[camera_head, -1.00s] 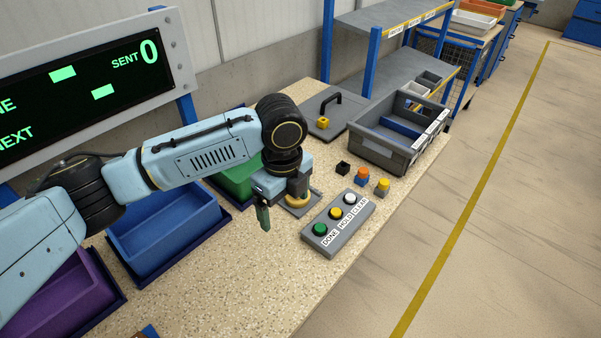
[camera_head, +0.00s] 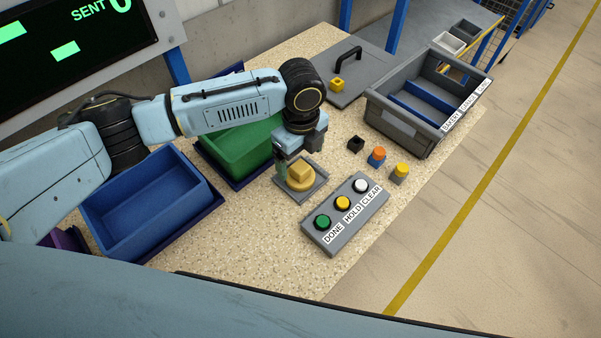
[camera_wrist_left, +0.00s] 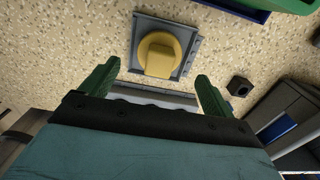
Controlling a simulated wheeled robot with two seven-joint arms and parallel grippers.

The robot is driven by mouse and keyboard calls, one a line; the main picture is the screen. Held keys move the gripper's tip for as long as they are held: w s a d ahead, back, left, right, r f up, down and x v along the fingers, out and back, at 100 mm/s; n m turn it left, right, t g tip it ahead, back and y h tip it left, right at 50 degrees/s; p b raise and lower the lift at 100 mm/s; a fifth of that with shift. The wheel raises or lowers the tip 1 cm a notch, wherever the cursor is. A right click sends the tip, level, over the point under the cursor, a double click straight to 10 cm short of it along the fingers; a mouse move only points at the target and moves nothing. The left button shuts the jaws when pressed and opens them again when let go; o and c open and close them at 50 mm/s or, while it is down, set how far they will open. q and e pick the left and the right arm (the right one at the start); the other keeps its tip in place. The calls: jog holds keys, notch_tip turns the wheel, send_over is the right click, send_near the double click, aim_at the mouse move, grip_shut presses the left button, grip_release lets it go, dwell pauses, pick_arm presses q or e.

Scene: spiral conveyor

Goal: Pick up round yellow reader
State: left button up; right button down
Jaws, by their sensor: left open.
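The round yellow reader (camera_head: 299,178) sits on a small grey square base on the speckled worktop, with a blocky yellow piece on top. In the left wrist view the reader (camera_wrist_left: 158,54) lies ahead of the fingertips, near the middle. My left gripper (camera_wrist_left: 154,82) is open, with its two green fingers apart and nothing between them. In the head view my left gripper (camera_head: 283,166) is just above and behind the reader, its fingers partly hidden. My right gripper is not in view.
A button box (camera_head: 346,214) with green, yellow and white buttons stands in front of the reader. Green (camera_head: 238,150) and blue (camera_head: 150,204) bins are to the left. A grey divided tote (camera_head: 405,121) and small blocks (camera_head: 377,157) are to the right.

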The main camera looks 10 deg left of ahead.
aim_at(300, 167)
pick_arm(q)
jog(key=shift+f, duration=0.8)
notch_tip(300, 167, down, 3)
jog(key=shift+s+r, duration=0.1)
jog(key=shift+r, duration=0.05)
jog(key=shift+f, duration=0.55)
jog(key=c, duration=1.1)
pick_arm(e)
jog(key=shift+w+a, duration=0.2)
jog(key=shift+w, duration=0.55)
